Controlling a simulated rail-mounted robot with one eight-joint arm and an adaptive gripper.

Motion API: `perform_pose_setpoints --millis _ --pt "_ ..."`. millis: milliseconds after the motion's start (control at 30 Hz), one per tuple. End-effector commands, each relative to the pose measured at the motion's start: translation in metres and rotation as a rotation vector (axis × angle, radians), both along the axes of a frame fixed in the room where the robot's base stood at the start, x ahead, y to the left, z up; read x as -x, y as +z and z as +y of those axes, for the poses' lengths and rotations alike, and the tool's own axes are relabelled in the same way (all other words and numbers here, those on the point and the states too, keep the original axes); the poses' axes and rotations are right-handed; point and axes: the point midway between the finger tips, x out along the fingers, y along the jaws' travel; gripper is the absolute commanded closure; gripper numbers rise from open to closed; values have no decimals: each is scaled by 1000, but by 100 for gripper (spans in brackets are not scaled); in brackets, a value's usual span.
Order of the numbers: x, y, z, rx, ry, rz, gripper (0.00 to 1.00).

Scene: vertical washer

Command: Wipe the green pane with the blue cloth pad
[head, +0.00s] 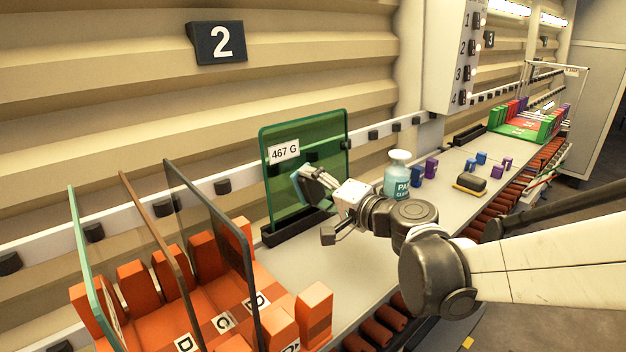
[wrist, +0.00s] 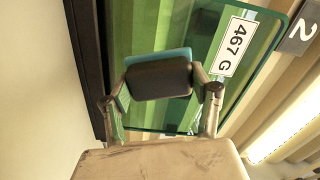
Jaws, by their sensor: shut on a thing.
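The green pane (head: 330,135) stands upright in a black holder (head: 298,228) on the table, with a white label reading 467 G. The pane also fills much of the wrist view (wrist: 150,30). My gripper (head: 318,182) is in front of the pane's lower middle. In the wrist view its two fingers (wrist: 160,92) are shut on the dark back of the cloth pad (wrist: 160,80). The pad's blue face (wrist: 158,56) is turned to the pane. I cannot tell whether it touches the glass.
An orange rack (head: 200,310) with several upright panes is at the front left. A bottle (head: 398,175) and several small blue and purple blocks (head: 431,167) stand to the right of the pane. A dark block on a yellow base (head: 470,185) lies further right. Bare table lies before the holder.

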Motion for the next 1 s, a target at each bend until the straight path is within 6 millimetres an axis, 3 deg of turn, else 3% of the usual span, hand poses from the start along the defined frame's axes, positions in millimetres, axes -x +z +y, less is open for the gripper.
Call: perform_pose_setpoints --millis 200,533,1000 --pt "9 0 14 1 3 0 63" --pt "10 0 16 0 3 0 63" --pt "34 4 -5 -1 1 1 63"
